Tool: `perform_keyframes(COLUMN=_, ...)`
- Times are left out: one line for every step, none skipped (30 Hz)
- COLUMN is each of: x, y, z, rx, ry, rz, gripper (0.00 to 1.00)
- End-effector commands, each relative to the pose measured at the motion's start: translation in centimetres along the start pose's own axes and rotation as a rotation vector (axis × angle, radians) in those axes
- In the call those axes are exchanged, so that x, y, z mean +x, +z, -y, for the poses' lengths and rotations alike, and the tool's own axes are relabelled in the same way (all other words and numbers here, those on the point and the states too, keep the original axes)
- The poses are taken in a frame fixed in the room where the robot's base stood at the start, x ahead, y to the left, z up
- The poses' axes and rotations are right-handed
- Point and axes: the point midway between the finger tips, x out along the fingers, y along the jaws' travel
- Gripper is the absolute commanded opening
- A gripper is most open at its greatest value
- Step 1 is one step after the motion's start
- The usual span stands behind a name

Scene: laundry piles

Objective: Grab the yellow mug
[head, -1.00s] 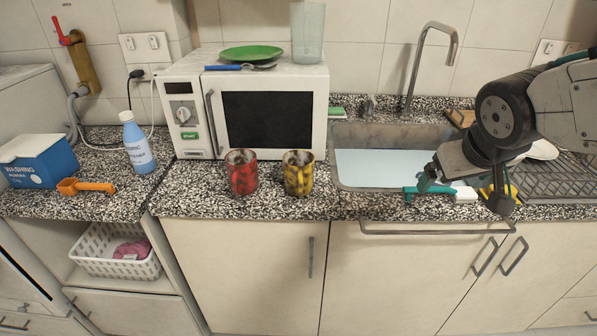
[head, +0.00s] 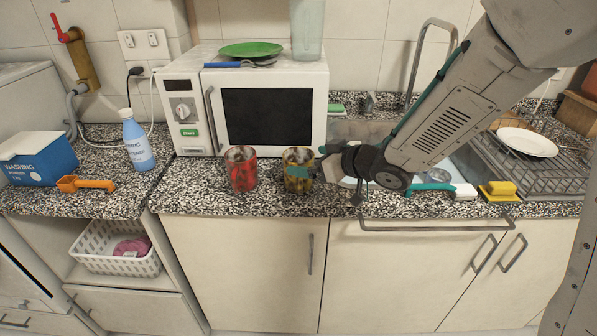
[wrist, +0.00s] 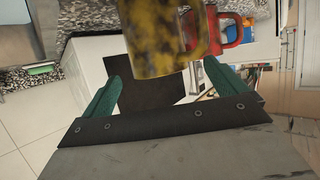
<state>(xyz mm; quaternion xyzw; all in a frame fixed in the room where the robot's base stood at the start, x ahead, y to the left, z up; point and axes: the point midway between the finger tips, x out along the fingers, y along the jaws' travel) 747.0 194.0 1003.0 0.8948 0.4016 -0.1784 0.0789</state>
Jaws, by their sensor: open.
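The yellow mug (head: 299,157), mottled with dark patches, stands upright on the speckled counter in front of the microwave. My gripper (head: 302,172) has come in from the right and is open. In the head view a teal finger covers part of the mug's front. In the wrist view the mug (wrist: 158,38) lies at the top centre, in line with the gap between the two teal fingers of my gripper (wrist: 163,70). I cannot tell whether the fingers touch it.
A red mug (head: 241,168) stands close left of the yellow mug and shows in the wrist view (wrist: 235,30). The microwave (head: 318,115) is behind them. The counter's front edge is near. A yellow sponge (head: 501,187) and a dish rack (head: 545,180) are at the right.

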Motion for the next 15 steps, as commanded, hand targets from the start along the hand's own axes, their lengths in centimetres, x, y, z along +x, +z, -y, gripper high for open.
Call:
perform_keyframes(x=0.7, y=-0.1, z=0.0, rx=-0.001, ry=-0.001, rz=0.0, gripper=0.97)
perform_keyframes(x=1.1, y=-0.2, z=0.0, rx=-0.001, ry=-0.001, rz=0.001, gripper=0.97)
perform_keyframes(x=1.8, y=-0.3, z=0.0, rx=-0.001, ry=-0.002, rz=0.001, gripper=0.97)
perform_keyframes(x=2.3, y=-0.4, z=0.0, rx=-0.001, ry=-0.001, rz=0.0, gripper=0.97)
perform_keyframes(x=2.7, y=-0.5, z=0.0, rx=-0.002, ry=-0.001, rz=0.0, gripper=0.97)
perform_keyframes(x=3.3, y=-0.5, z=0.0, rx=-0.001, ry=-0.001, rz=0.001, gripper=0.97)
perform_keyframes(x=3.7, y=-0.5, z=0.0, rx=-0.002, ry=-0.001, rz=0.0, gripper=0.97)
perform_keyframes(x=4.0, y=-0.5, z=-0.1, rx=-0.002, ry=0.0, rz=0.0, gripper=0.97)
perform_keyframes(x=4.4, y=-0.5, z=-0.1, rx=-0.001, ry=0.0, rz=0.001, gripper=0.97)
perform_keyframes(x=4.6, y=-0.5, z=-0.1, rx=-0.001, ry=0.0, rz=0.001, gripper=0.97)
perform_keyframes(x=4.7, y=-0.5, z=-0.1, rx=-0.001, ry=0.0, rz=0.001, gripper=0.97)
perform_keyframes(x=4.8, y=-0.5, z=-0.1, rx=-0.001, ry=0.001, rz=0.0, gripper=0.97)
perform_keyframes(x=4.8, y=-0.5, z=-0.1, rx=-0.001, ry=0.001, rz=0.0, gripper=0.97)
perform_keyframes(x=4.8, y=-0.5, z=-0.1, rx=-0.001, ry=0.002, rz=0.0, gripper=0.97)
perform_keyframes(x=4.8, y=-0.5, z=-0.1, rx=-0.001, ry=0.002, rz=0.0, gripper=0.97)
